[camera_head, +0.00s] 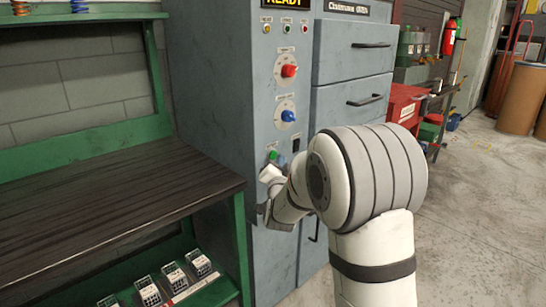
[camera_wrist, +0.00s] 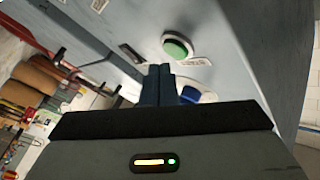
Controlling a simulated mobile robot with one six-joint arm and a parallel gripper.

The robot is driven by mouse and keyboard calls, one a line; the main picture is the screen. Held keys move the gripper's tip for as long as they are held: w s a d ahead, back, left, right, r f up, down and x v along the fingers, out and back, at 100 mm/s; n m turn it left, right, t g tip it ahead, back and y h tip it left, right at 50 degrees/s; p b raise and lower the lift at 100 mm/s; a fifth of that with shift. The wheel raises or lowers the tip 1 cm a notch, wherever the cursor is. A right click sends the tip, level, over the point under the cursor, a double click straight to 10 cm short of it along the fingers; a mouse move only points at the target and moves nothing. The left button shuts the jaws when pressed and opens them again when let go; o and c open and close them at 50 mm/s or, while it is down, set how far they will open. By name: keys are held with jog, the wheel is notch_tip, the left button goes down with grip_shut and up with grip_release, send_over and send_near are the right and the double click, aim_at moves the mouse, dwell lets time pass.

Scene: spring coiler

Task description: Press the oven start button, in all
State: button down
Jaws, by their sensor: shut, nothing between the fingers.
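The oven is a tall grey-blue cabinet (camera_head: 225,90) with a control column on its front. A green button (camera_head: 273,155) sits low on that column, beside my arm's end. In the wrist view the green button (camera_wrist: 177,47) is round, in a pale ring, just past my fingertips. My gripper (camera_wrist: 160,70) is shut and empty, its fingers pointing toward the panel near the button. I cannot tell whether the tips touch it. In the head view my wrist hides the fingers.
A red knob (camera_head: 289,71) and a blue knob (camera_head: 288,116) are above the button; the blue knob (camera_wrist: 190,94) is partly behind my fingers in the wrist view. A green-framed bench (camera_head: 110,200) stands at left. Drawers (camera_head: 355,90) are at right.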

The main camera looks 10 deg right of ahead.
jog(key=shift+w+a+b, duration=0.25)
jog(key=shift+w+b, duration=0.15)
jog(key=shift+w+a, duration=0.2)
jog(key=shift+w, duration=0.1)
dwell(0.6)
jog(key=shift+b, duration=0.3)
jog(key=shift+s+d+b, duration=0.45)
jog(key=shift+s+b, duration=0.1)
jog(key=shift+s, duration=0.15)
jog(key=s+d+b, duration=0.1)
jog(key=s, duration=0.1)
jog(key=s+d+b, duration=0.2)
dwell(0.4)
